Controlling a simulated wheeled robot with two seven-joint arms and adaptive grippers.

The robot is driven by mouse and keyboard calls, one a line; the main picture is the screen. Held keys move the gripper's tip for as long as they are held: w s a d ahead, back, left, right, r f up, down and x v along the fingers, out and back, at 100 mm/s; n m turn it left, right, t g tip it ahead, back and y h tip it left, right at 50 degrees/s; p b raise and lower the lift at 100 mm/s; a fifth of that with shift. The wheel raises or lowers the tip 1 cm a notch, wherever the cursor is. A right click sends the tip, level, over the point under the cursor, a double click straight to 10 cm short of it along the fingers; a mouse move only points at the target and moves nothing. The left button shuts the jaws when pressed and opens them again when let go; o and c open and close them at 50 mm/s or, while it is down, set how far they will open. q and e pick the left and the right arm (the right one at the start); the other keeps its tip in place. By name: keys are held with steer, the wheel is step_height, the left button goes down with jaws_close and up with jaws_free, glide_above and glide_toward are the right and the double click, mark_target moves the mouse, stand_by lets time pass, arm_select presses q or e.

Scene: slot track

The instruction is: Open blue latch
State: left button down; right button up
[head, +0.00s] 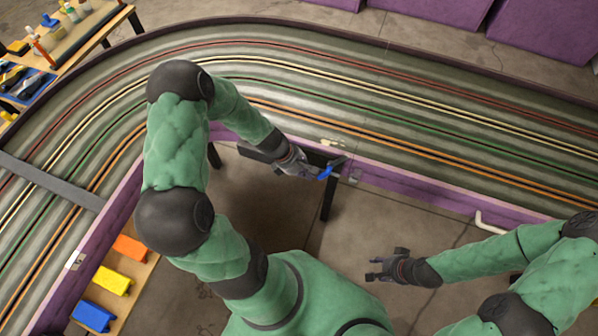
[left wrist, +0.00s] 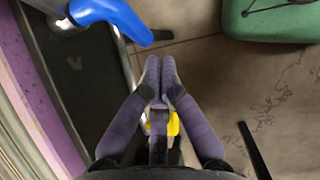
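The blue latch (head: 326,172) sits at the inner purple wall of the track in the head view. It also shows as a curved blue handle (left wrist: 108,14) at the top left of the left wrist view. My left gripper (head: 308,170) is just left of the latch in the head view. In the left wrist view its fingertips (left wrist: 160,68) are together with nothing between them, below and right of the blue handle and apart from it in the picture. My right gripper (head: 374,269) hangs over the floor with its fingers apart and empty.
The purple wall (head: 420,188) and striped track (head: 420,130) curve around me. A white bent handle (head: 490,224) is at the right wall. Orange (head: 131,248), yellow (head: 113,281) and blue (head: 93,316) blocks lie on a shelf at lower left. Floor between the arms is clear.

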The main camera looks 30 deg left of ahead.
arm_select(q)
steer(key=shift+w+d, duration=0.1)
stand_by(0.3)
steer(key=f+h+b, duration=0.1)
steer(key=b, duration=0.1)
steer(key=d+h+b, duration=0.1)
steer(key=b, duration=0.1)
steer(key=shift+w+d+f+t, duration=0.1)
steer(key=shift+w+f+t, duration=0.05)
steer(key=shift+f+t, duration=0.2)
steer(key=v, duration=1.2)
steer(key=shift+f, duration=0.15)
steer(key=s+d+f+m+g+y, duration=0.1)
steer(key=s+d+f+m, duration=0.2)
steer(key=d+f+m, duration=0.7)
steer(key=s+d+f+m+g+y, duration=0.2)
steer(key=s+d+f+m, duration=0.2)
steer(key=d+f+m, duration=0.6)
steer(key=shift+s+d+f, duration=0.3)
steer(key=shift+d+f, duration=0.1)
steer(key=shift+f, duration=0.15)
